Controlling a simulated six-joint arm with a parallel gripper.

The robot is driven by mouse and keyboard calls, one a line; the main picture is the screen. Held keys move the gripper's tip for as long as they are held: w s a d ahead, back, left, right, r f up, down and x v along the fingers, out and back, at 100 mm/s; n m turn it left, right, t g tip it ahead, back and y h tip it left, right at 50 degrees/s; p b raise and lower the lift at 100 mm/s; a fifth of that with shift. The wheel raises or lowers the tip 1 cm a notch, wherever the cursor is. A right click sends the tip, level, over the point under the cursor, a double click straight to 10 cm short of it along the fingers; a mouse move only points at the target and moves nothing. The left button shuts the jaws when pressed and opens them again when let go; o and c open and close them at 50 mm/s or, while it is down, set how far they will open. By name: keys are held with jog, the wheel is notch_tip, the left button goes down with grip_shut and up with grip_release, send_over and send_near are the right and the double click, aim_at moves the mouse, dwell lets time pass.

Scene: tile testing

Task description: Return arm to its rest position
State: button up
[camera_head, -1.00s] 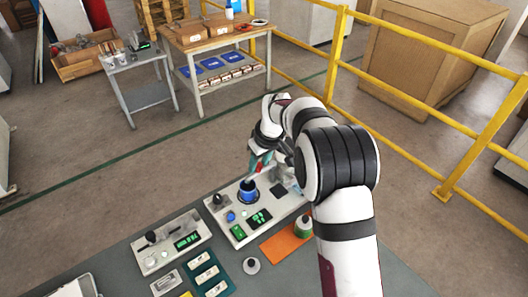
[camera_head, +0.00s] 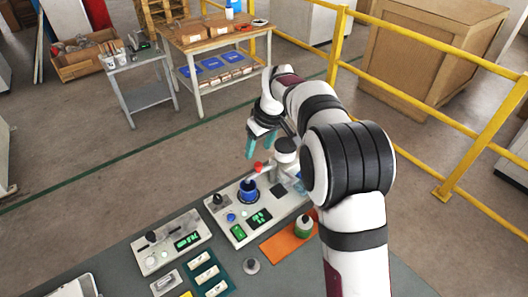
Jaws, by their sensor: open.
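My gripper (camera_head: 258,146) hangs above the far edge of the grey bench, with its teal fingers apart and nothing between them. It is above and beyond the test device (camera_head: 235,233), clear of it. The device has a blue cup (camera_head: 248,190) with a small red-topped item (camera_head: 258,168) at or just above it, and a white and dark upright part (camera_head: 286,158) behind. My arm comes in from the lower right and bends over the bench.
A yellow railing (camera_head: 425,97) stands behind my arm at right.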

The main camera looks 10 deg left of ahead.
dwell(0.3)
jog(key=s+d+r+m+g, duration=0.1)
jog(key=s+d+r+m, duration=0.3)
jog(key=s, duration=0.4)
jog(key=s+d+r+m, duration=0.2)
jog(key=s+d+r, duration=0.1)
jog(key=s+d, duration=0.35)
jog(key=s+d+f+m, duration=0.1)
jog(key=s+m, duration=0.3)
jog(key=s, duration=0.7)
jog(key=s+d+f+m+g, duration=0.1)
jog(key=s+d+m, duration=0.3)
jog(key=s, duration=0.8)
jog(key=shift+s+d+f+m+g+h, duration=0.2)
jog(key=shift+f+m+g+h, duration=0.1)
jog(key=shift+f, duration=0.4)
